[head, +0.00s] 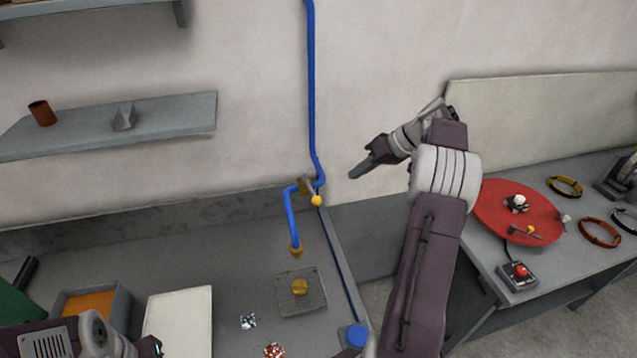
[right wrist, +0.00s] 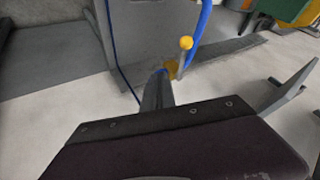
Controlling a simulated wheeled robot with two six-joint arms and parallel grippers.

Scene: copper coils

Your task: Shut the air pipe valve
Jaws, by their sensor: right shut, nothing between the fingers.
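The air pipe is a blue pipe (head: 312,95) that runs down the wall and bends toward the grey bench. A brass valve (head: 305,186) sits at the bend, with a short lever ending in a yellow ball knob (head: 316,200) that points down and slightly right. My right gripper (head: 360,171) is shut and empty, in front of the wall to the right of the valve and apart from it. In the right wrist view the yellow knob (right wrist: 186,42) and brass valve (right wrist: 171,69) show just beyond the shut fingers (right wrist: 155,92). My left arm shows at bottom left; its fingers are out of frame.
A brass nozzle (head: 296,250) ends the pipe above a grey block (head: 315,300) on the bench. A red turntable (head: 485,205) and a red button box (head: 517,277) stand on the right table. A shelf (head: 170,117) hangs at left. Bare wall surrounds the gripper.

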